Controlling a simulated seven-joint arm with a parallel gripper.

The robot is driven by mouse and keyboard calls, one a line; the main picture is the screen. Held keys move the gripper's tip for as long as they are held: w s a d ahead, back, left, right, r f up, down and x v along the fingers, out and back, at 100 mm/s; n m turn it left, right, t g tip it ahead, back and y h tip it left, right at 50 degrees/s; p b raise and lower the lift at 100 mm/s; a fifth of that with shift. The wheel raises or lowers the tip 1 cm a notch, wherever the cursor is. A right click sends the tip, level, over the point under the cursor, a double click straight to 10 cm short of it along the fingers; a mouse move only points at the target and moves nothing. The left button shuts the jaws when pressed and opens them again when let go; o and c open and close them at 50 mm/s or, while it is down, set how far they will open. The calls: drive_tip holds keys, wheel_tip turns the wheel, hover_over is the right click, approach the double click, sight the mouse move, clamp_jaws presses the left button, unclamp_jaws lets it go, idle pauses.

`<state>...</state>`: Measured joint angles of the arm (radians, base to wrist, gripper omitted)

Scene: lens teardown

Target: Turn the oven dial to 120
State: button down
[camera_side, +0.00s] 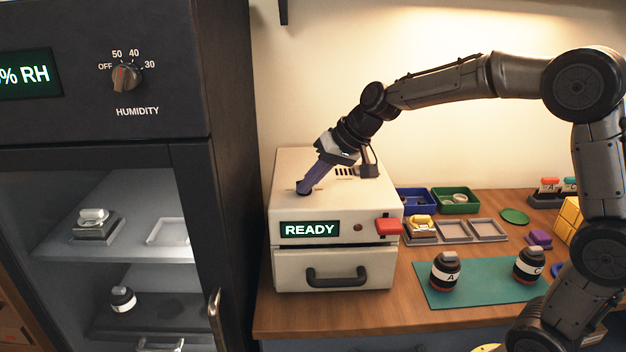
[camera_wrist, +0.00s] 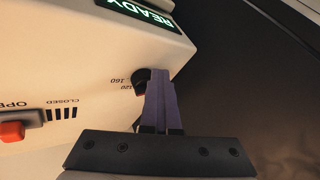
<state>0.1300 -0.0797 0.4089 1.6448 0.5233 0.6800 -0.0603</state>
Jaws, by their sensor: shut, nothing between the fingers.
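The oven (camera_side: 330,263) is a cream box on the wooden table, with a green READY display (camera_side: 309,229) on its front. The dial (camera_side: 304,187) is a dark knob on the oven's top, largely covered by my fingers. In the wrist view the dial (camera_wrist: 140,79) shows beside the fingertips, with 160 and 120 printed near it. My gripper (camera_wrist: 159,78) is shut with its purple fingers together, its tips at the dial. It also shows in the side view (camera_side: 306,185), reaching down from the upper right. The dial's pointer setting is hidden.
The dark cabinet (camera_side: 228,130) stands close on the left. Blue (camera_side: 418,203) and green bins, trays and a teal mat (camera_side: 480,284) with lenses are right of the oven.

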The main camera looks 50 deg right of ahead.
drive_tip(key=s, duration=0.2)
drive_tip(key=s+a, duration=0.1)
drive_tip(key=shift+s, duration=0.4)
drive_tip(key=s+a+r+t, duration=0.1)
drive_tip(key=s+a+r, duration=0.3)
drive_tip(key=s+r, duration=0.5)
drive_tip(key=s+d+f+n+g+h, duration=0.1)
drive_tip(key=s+d+f+n, duration=0.1)
drive_tip(key=s+f, duration=0.3)
drive_tip(key=s+d+f+n+g+h, duration=0.1)
drive_tip(key=s+d+f, duration=0.3)
drive_tip(key=s, duration=0.8)
drive_tip(key=shift+s+f+n+h, duration=0.15)
drive_tip(key=shift+f+n+h, duration=0.35)
drive_tip(key=shift+f+n, duration=0.25)
